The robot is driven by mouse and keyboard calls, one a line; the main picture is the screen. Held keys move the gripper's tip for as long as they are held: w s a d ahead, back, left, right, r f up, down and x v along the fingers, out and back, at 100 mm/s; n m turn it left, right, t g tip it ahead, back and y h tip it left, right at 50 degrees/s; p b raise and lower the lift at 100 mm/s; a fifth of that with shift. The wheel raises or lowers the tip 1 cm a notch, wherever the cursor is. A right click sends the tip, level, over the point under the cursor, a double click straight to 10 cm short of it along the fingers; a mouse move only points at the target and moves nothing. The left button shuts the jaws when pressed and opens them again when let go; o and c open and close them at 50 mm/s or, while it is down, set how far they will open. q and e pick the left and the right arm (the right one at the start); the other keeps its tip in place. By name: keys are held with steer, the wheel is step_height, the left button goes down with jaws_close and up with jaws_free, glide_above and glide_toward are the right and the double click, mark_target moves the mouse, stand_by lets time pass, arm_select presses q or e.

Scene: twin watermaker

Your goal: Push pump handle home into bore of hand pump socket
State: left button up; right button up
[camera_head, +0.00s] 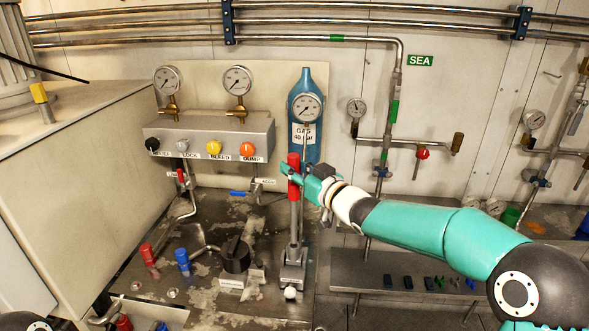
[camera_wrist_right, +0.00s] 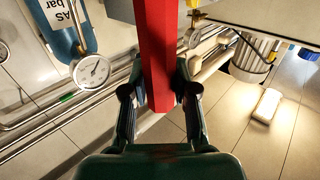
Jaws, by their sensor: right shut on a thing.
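The pump handle has a red grip (camera_head: 293,178) and a grey shaft below it, standing about upright in the head view. My right gripper (camera_head: 294,172) is shut around the red grip, coming in from the right. In the right wrist view the red grip (camera_wrist_right: 158,55) runs between the two fingers of my right gripper (camera_wrist_right: 158,100). The shaft's lower end meets the hand pump socket (camera_head: 291,277), a grey block on the bench top. At this size I cannot tell how deep the shaft sits in the bore. My left gripper is not in view.
Behind the handle stand a blue gas bottle (camera_head: 317,88) with a gauge and a grey button box (camera_head: 210,137). A black knob (camera_head: 236,256), a red cap (camera_head: 148,254) and a blue cap (camera_head: 183,260) sit left of the socket. A shelf (camera_head: 345,280) with small parts lies to the right.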

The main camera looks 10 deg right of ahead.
mark_target(297, 190)
steer(key=shift+f+b, duration=2.4)
steer(key=shift+f, duration=0.25)
steer(key=o, duration=1)
steer(key=shift+o, duration=0.2)
steer(key=shift+f, duration=0.1)
steer(key=shift+s, duration=0.1)
steer(key=v, duration=1.2)
